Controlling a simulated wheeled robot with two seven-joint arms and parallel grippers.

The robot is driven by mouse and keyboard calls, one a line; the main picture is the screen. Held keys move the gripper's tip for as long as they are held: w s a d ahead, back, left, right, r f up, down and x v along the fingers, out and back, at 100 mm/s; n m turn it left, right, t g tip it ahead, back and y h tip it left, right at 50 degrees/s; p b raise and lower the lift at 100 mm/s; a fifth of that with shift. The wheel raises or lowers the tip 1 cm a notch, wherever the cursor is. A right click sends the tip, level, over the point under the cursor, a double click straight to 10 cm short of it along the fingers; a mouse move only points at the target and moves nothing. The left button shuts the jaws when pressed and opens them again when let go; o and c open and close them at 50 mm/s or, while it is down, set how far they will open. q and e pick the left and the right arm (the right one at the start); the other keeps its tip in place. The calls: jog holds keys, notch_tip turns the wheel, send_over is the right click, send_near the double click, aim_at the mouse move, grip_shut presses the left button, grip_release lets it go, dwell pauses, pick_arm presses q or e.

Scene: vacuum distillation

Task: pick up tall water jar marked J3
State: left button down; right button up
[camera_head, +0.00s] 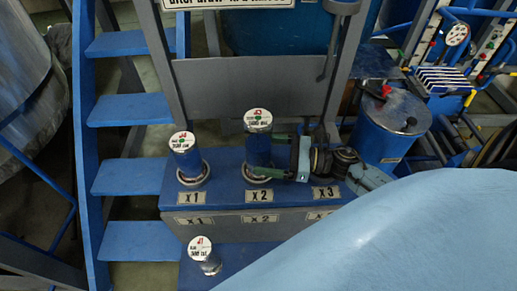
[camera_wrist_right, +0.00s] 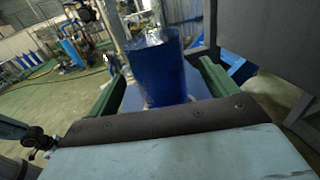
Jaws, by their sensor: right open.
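The tall blue jar (camera_head: 258,150), with a white round label on its silver top that seems to read J3, stands upright in a ring at the X2 place on the blue bench. My right gripper (camera_head: 267,155) reaches in from the right at the jar's lower part, its green fingers on either side of it. In the right wrist view the blue jar (camera_wrist_right: 158,75) stands between the open fingers of the right gripper (camera_wrist_right: 160,80). Whether either finger touches it I cannot tell. My left gripper is not in view.
A shorter blue jar (camera_head: 186,157) stands in a ring at X1, left of the tall jar. Another labelled jar (camera_head: 204,256) stands on the lower step in front. A blue drum (camera_head: 388,128) is at the right, and blue stairs (camera_head: 128,110) are at the left. A grey frame panel (camera_head: 250,85) stands behind.

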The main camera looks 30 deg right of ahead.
aim_at(251, 151)
jog(key=p+x, duration=0.1)
jog(key=x, duration=0.3)
jog(key=shift+w+a, duration=0.1)
jog(key=shift+a, duration=0.1)
jog(key=c, duration=1.3)
jog(key=shift+c, duration=1)
jog(key=shift+r, duration=0.2)
